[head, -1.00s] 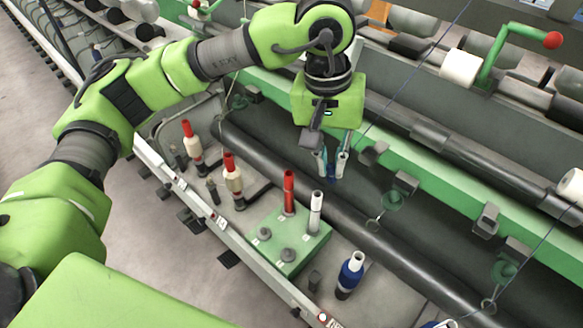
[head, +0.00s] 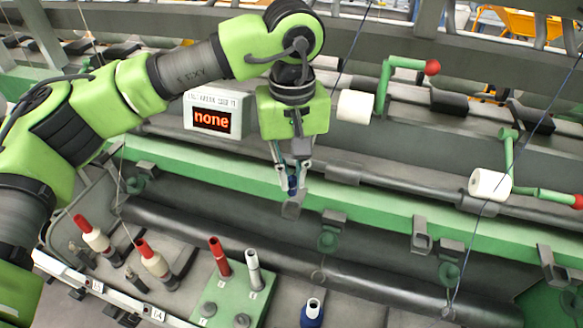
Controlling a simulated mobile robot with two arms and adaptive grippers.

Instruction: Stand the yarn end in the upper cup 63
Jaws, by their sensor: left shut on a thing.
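My left gripper (head: 292,180) points down in front of the long green rail, in the middle of the head view. Its fingers are shut on a small blue thing (head: 293,185), which I take for the yarn end. A thin blue yarn (head: 352,45) runs from the top edge down towards the gripper; its lower stretch is hard to see. A grey cup-like bracket (head: 291,207) is just below the fingertips, and I cannot tell whether they touch. Similar brackets (head: 335,222) line the rail. No number 63 is readable. My right gripper is out of view.
A display box (head: 213,115) reading "none" is left of the gripper. White rollers (head: 355,106) on green arms with red knobs stand to the right. Below, a green peg block (head: 228,295) holds a red and a grey tube, beside red-tipped bobbins (head: 152,258) and a blue bobbin (head: 312,314).

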